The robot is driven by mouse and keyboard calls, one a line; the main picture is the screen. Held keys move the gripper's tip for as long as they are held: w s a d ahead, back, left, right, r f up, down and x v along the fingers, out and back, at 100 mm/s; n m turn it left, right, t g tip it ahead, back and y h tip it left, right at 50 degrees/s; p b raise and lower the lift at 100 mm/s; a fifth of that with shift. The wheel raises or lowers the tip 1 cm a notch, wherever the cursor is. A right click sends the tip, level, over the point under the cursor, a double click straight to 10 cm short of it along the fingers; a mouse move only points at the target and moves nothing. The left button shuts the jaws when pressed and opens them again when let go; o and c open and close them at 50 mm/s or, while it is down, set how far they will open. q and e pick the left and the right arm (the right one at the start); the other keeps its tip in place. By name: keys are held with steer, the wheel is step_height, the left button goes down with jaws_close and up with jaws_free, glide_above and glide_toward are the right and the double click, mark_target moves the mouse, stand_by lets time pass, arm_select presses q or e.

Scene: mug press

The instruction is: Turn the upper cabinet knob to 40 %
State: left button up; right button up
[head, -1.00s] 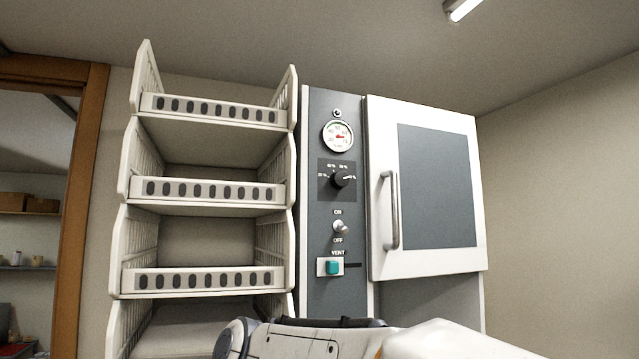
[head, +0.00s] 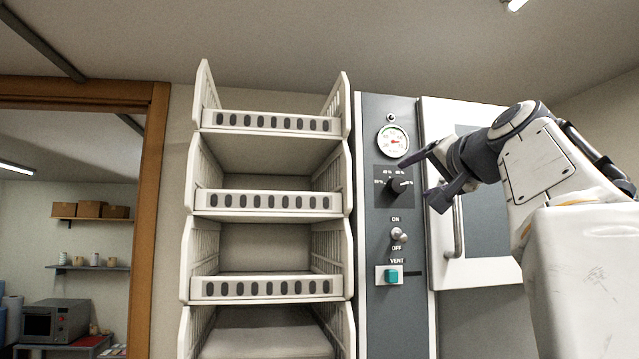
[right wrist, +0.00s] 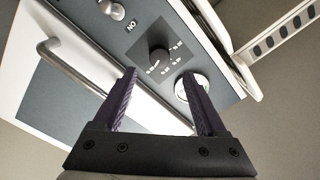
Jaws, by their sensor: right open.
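The black upper knob (head: 393,186) sits on the cabinet's grey panel, with percent marks around it. It also shows in the right wrist view (right wrist: 159,58), beyond the fingertips. Its exact setting is too small to tell in the head view. My right gripper (head: 416,176) is open and empty, just right of the knob and apart from it; its two fingers also show in the right wrist view (right wrist: 162,82). My left gripper is not in view.
A round gauge (head: 393,141) is above the knob. A toggle switch (head: 399,234) and a teal vent button (head: 393,276) are below. The white cabinet door (head: 489,273) with its handle (head: 458,235) is at the right. White shelves (head: 265,202) stand left.

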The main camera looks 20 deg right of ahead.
mark_target(399, 186)
steer(key=p+x, duration=0.2)
steer(key=x, duration=0.4)
steer(key=shift+w+r, duration=0.15)
steer(key=shift+w+d+p, duration=0.15)
steer(key=shift+w+p, duration=0.3)
steer(key=shift+w, duration=0.25)
jaws_close()
